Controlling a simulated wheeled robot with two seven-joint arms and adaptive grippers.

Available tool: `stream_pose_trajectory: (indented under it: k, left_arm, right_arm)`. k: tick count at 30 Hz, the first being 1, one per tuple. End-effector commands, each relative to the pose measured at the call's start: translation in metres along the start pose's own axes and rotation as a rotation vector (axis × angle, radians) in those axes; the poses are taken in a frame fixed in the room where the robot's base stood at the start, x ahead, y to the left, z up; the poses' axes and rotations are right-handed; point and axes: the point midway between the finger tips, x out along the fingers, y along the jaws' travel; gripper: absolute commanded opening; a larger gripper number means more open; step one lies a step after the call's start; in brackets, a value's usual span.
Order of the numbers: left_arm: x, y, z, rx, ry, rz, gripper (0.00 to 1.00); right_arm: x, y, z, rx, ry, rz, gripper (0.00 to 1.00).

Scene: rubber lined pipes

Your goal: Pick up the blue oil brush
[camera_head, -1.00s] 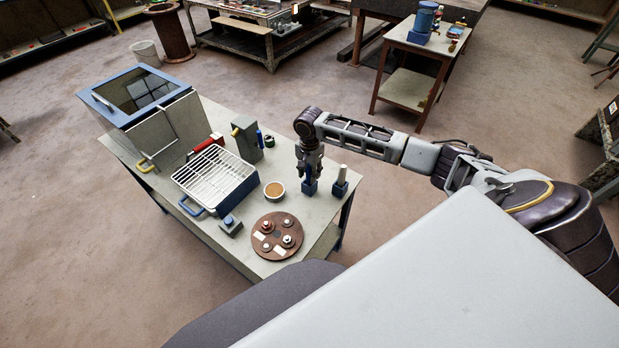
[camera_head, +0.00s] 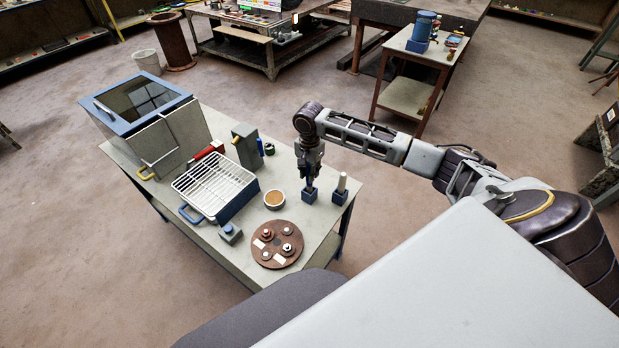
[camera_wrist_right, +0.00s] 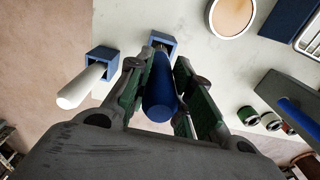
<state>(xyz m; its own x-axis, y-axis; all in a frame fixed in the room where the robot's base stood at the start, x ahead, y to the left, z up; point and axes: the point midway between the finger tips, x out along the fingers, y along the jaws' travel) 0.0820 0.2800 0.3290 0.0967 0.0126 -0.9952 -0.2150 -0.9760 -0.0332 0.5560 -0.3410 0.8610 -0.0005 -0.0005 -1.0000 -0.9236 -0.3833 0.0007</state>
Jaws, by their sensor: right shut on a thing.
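The blue oil brush is a smooth blue handle (camera_wrist_right: 160,95) in the right wrist view. It lies between the two green-padded fingers of my right gripper (camera_wrist_right: 161,85), which is shut on it. The brush's lower end points at a square blue holder (camera_wrist_right: 163,40); I cannot tell whether it is still inside. In the head view my right gripper (camera_head: 310,178) points straight down just above that holder (camera_head: 309,196), and the handle is mostly hidden by the fingers. My left gripper is not in view.
A white-handled brush (camera_head: 342,182) stands in its own holder close to the right. A sauce bowl (camera_head: 274,199), a grill rack (camera_head: 214,183) and a round brown plate (camera_head: 277,244) are to the left. The table's right edge is near.

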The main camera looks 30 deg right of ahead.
Motion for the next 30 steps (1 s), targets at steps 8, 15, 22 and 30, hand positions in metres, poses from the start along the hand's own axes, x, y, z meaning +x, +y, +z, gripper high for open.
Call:
stream_pose_trajectory:
  k: [8, 15, 22, 30]
  left_arm:
    - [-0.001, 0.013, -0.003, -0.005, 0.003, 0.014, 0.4]
    - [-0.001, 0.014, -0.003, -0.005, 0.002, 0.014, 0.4]
    - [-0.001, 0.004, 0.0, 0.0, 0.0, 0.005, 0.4]
    - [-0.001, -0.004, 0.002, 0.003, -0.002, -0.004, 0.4]
  right_arm:
    - [-0.041, -0.001, 0.0, 0.001, 0.0, -0.002, 0.0]
    - [-0.056, 0.0, -0.001, 0.002, 0.0, -0.001, 0.0]
    - [-0.056, 0.0, 0.0, 0.001, 0.0, -0.001, 0.0]
    - [-0.056, 0.0, 0.0, 0.001, 0.0, -0.001, 0.0]
